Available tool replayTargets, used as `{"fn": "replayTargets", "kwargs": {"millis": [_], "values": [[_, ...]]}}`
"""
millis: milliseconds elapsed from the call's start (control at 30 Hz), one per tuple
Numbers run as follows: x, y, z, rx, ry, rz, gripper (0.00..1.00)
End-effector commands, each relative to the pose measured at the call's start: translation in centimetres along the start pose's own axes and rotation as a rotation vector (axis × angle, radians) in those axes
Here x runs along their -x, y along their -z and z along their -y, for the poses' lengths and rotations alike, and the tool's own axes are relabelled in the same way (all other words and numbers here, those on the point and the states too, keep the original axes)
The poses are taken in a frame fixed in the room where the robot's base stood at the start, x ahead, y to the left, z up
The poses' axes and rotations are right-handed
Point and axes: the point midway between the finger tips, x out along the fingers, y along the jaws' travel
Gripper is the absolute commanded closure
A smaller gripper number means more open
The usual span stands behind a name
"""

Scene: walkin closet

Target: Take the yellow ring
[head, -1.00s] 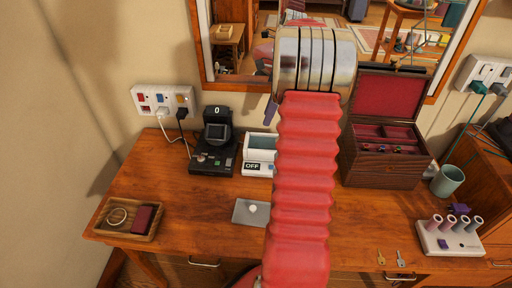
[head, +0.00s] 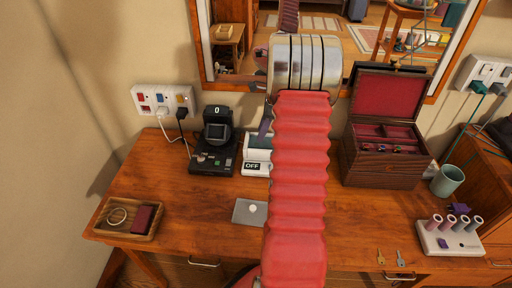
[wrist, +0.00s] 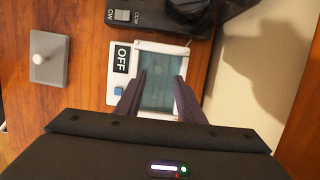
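No yellow ring can be made out clearly in either view. My gripper (wrist: 158,85) is open in the wrist view, its two dark purple fingers apart with nothing seen between them. The fingers point over a white device (wrist: 200,85) with an OFF label, a blue button and a bluish basin, whose inside is too dim to read. In the head view the device (head: 256,168) stands on the desk, partly hidden by my red arm, with one purple finger above it. An open jewelry box (head: 385,165) holds small items too small to tell.
A wooden tray (head: 129,220) with a pale round band and a dark red item lies at the left. A black device (head: 213,145) stands beside the white one. A grey plate with a white knob (head: 251,211) lies in front. A ring-roll stand (head: 450,238) and cup (head: 447,180) are at right.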

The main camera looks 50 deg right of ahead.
Motion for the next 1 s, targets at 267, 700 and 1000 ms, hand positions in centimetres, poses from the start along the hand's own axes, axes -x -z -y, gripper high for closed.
{"fn": "replayTargets", "kwargs": {"millis": [267, 700, 1000], "values": [[-0.5, 0.0, 0.0, 0.000, 0.000, 0.000, 0.65], [-3.7, -0.1, -0.3, 0.000, -0.003, -0.001, 0.65], [-5.7, -0.1, -0.2, 0.001, 0.000, 0.000, 0.65]]}}
